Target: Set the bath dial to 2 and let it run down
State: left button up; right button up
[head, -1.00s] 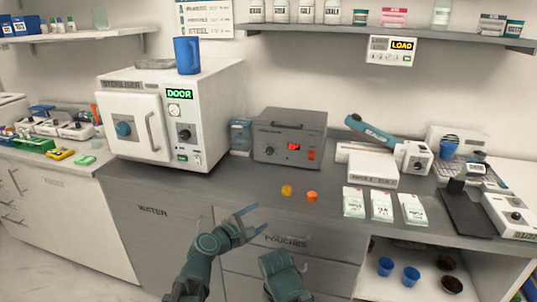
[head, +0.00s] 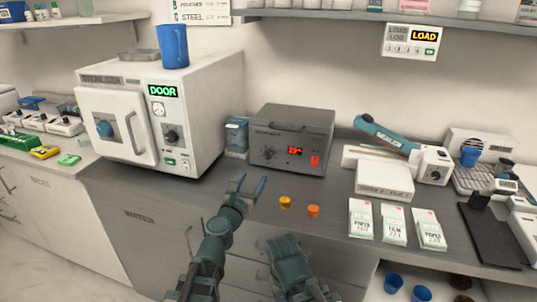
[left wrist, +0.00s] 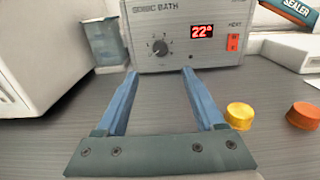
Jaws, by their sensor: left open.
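The grey sonic bath (head: 292,138) stands on the counter right of the steriliser. In the left wrist view the bath (left wrist: 188,32) shows its round dial (left wrist: 160,47) with marks around it, a red display reading 22° and an orange-red switch (left wrist: 233,42). The dial's exact setting is too small to tell. My left gripper (head: 248,186) is open and empty, in front of the bath and below the dial; in the left wrist view its blue fingers (left wrist: 157,75) point toward the bath, apart from it. My right gripper is low in the head view, its fingers not clearly visible.
The white steriliser (head: 150,103) stands left of the bath, with a blue-grey box (head: 236,137) between them. A yellow cap (head: 285,202) and an orange cap (head: 313,211) lie in front of the bath. Pouch packets (head: 394,225) and the sealer (head: 388,133) are to the right.

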aim_at(267, 155)
pick_arm(q)
jog(key=x, duration=1.3)
jog(key=shift+w+d, duration=0.15)
jog(key=shift+w, duration=0.2)
jog(key=shift+c, duration=0.2)
grip_shut()
